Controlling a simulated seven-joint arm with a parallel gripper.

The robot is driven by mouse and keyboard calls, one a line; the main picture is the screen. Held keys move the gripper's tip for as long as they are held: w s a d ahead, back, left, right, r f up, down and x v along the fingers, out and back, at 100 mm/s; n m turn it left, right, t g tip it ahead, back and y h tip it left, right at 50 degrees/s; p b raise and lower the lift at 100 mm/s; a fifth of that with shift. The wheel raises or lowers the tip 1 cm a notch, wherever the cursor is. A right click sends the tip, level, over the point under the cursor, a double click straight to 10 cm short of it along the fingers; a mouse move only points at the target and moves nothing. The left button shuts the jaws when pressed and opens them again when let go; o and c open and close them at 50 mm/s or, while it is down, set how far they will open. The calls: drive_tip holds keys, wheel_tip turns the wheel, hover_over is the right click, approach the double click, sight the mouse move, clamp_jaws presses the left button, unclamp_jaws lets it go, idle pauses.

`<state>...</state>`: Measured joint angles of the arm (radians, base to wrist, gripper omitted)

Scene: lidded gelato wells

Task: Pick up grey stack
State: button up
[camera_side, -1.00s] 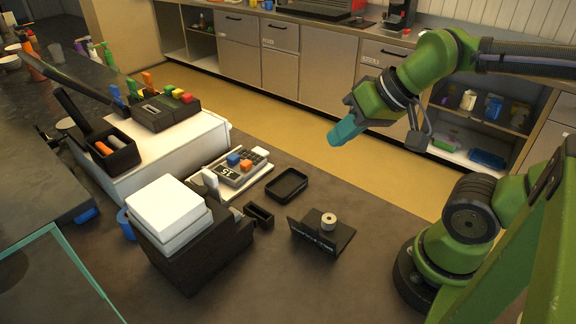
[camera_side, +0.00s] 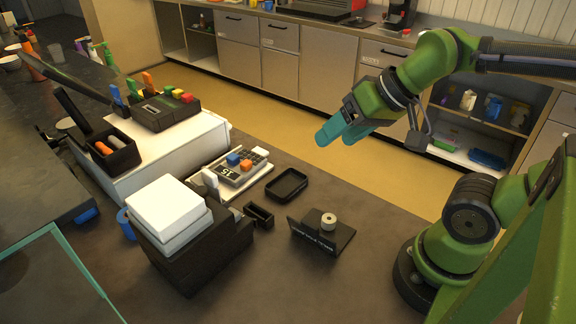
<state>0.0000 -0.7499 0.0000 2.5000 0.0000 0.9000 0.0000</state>
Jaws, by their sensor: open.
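A small light-grey cylinder with a dark hole in its top (camera_side: 328,221) stands on a black plate with an angled front (camera_side: 318,240) on the dark counter; it may be the grey stack, but it is too small to make out layers. A larger white-and-grey square stack (camera_side: 172,212) sits in a black holder (camera_side: 195,262) to the left. My gripper (camera_side: 334,136), with teal fingers, is open and empty. It hangs in the air above and beyond the cylinder in the picture, well clear of it.
A shallow black tray (camera_side: 287,185), a small black box (camera_side: 258,216) and a keypad device with coloured blocks (camera_side: 238,167) stand near the cylinder. A white cabinet (camera_side: 165,160) bears a black box of coloured items. The counter right of the black plate is clear.

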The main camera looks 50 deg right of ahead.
drive_tip(key=shift+f, duration=0.1)
drive_tip(key=n+g+h, duration=0.2)
drive_tip(key=n+g, duration=0.4)
drive_tip(key=g, duration=0.1)
hover_over(328, 218)
drive_tip(key=f, duration=1.7)
drive_tip(key=shift+w+d+f, duration=0.15)
drive_tip(key=shift+w+f, duration=0.15)
drive_tip(key=f, duration=0.5)
drive_tip(key=shift+s, duration=0.3)
drive_tip(key=c, duration=1.2)
